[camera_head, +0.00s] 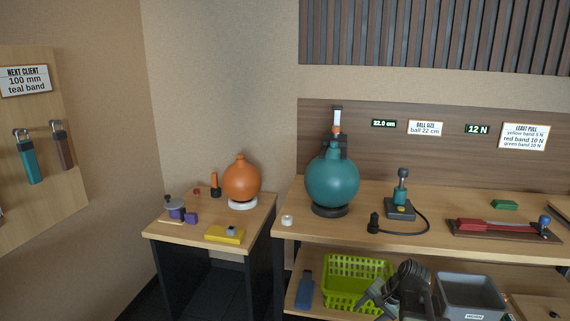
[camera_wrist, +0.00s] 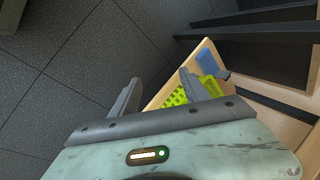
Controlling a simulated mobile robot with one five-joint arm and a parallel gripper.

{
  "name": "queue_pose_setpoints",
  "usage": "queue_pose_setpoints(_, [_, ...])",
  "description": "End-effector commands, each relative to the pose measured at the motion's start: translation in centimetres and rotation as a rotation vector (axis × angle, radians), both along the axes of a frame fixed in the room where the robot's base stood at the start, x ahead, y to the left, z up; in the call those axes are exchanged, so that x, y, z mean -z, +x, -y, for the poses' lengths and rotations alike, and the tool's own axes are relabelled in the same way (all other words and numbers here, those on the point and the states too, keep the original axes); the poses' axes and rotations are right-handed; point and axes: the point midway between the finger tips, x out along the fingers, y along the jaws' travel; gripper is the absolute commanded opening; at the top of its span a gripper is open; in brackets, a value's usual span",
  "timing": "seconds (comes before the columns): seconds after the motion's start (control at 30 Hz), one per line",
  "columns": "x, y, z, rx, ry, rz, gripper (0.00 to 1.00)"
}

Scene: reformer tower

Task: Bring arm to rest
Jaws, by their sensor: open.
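My gripper (camera_wrist: 160,88) is open in the wrist view, with its two grey fingers apart and nothing held between them. Beyond the fingers are dark floor tiles and the edge of a wooden shelf (camera_wrist: 205,48). In the head view my dark arm shows low in the picture, in front of the lower shelf between a green basket (camera_head: 343,262) and a grey bin (camera_head: 470,287). The finger gap is hard to make out there. The green basket also shows partly behind a finger in the wrist view (camera_wrist: 208,88).
A teal ball (camera_head: 332,182) stands on the right bench, with a hand pump (camera_head: 400,205) and a red pull device (camera_head: 492,228) to its right. An orange ball (camera_head: 241,183) stands on the left table. A blue item (camera_head: 305,289) lies on the lower shelf. Floor tiles (camera_wrist: 60,50) are clear at left.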

Motion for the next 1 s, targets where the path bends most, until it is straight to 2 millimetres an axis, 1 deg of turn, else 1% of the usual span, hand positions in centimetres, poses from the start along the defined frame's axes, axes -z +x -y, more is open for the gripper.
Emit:
queue_pose_setpoints(0.03, [0.6, -1.6, -3.0, -0.126, -0.067, -0.028, 0.54])
queue_pose_setpoints(0.1, [1.4, -3.5, -5.6, -0.29, -0.16, -0.065, 0.54])
queue_pose_setpoints(0.2, [2.0, -6.0, -8.6, -0.499, -0.276, -0.114, 0.54])
queue_pose_setpoints(0.33, [2.3, -9.0, -11.7, -0.746, -0.409, -0.175, 0.54])
queue_pose_setpoints(0.37, [1.9, -9.6, -12.1, -0.79, -0.432, -0.187, 0.54])
queue_pose_setpoints(0.4, [-0.4, -9.1, -11.7, -0.773, -0.425, -0.184, 0.54])
queue_pose_setpoints(0.57, [-5.0, -9.0, -11.6, -0.765, -0.421, -0.182, 0.54])
queue_pose_setpoints(0.67, [-8.3, -8.9, -11.6, -0.764, -0.42, -0.182, 0.54])
queue_pose_setpoints(0.77, [-12.3, -8.9, -11.6, -0.762, -0.42, -0.181, 0.54])
queue_pose_setpoints(0.8, [-14.3, -8.9, -11.6, -0.762, -0.42, -0.181, 0.54])
queue_pose_setpoints(0.87, [-17.3, -8.9, -11.6, -0.762, -0.42, -0.181, 0.54])
queue_pose_setpoints(0.9, [-19.3, -8.9, -11.6, -0.762, -0.42, -0.181, 0.54])
queue_pose_setpoints(1.0, [-23.4, -8.9, -11.7, -0.762, -0.419, -0.18, 0.54])
